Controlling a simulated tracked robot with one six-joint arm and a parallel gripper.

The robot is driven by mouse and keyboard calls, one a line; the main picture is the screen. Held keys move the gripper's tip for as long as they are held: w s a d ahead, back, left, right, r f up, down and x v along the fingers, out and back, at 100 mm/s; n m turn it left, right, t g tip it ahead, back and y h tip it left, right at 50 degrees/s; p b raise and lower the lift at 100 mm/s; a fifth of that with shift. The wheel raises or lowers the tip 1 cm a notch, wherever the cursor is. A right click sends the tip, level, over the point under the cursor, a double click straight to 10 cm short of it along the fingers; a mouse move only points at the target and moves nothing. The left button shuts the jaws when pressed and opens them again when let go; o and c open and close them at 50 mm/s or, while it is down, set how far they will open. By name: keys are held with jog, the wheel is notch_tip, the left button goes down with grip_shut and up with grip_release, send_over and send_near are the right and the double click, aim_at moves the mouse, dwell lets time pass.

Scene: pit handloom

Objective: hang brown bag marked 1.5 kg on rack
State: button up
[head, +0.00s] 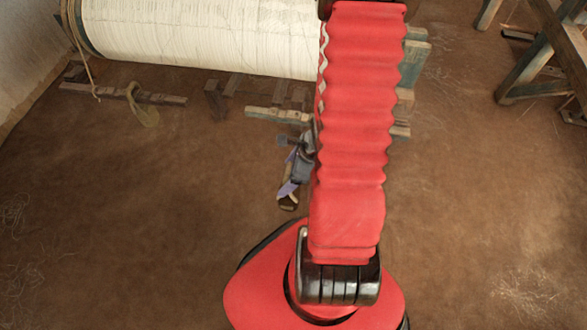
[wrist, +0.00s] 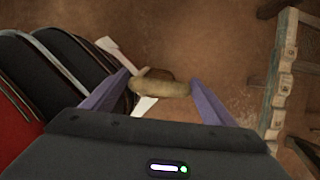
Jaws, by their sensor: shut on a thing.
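My gripper (wrist: 158,92) has purple fingers. It is shut on a small tan-and-brown bag (wrist: 160,87), which sits between the fingertips in the wrist view. In the head view my gripper (head: 288,187) hangs left of my red arm, with the brown bag (head: 287,203) at its tip, above the earth floor. No weight mark is readable on the bag. A wooden frame with small pale plates (wrist: 286,80) stands on the right of the wrist view, apart from the bag. I cannot tell whether this is the rack.
A large white warp roll (head: 200,30) crosses the top left of the head view. An olive bag-like thing (head: 142,108) lies or hangs below it beside a rope. Low wooden bars (head: 278,115) lie beyond my gripper. A wooden stand (head: 535,75) is at right. Floor at left is clear.

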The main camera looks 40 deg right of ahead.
jog(key=shift+s+a+r, duration=0.1)
jog(key=shift+s+a, duration=0.25)
jog(key=shift+a, duration=0.3)
dwell(0.9)
jog(key=shift+s+d+f, duration=0.1)
jog(key=shift+d+f, duration=0.2)
jog(key=shift+f, duration=0.6)
jog(key=shift+s+d+f, duration=0.1)
jog(key=shift+d+f, duration=0.15)
jog(key=shift+f, duration=0.65)
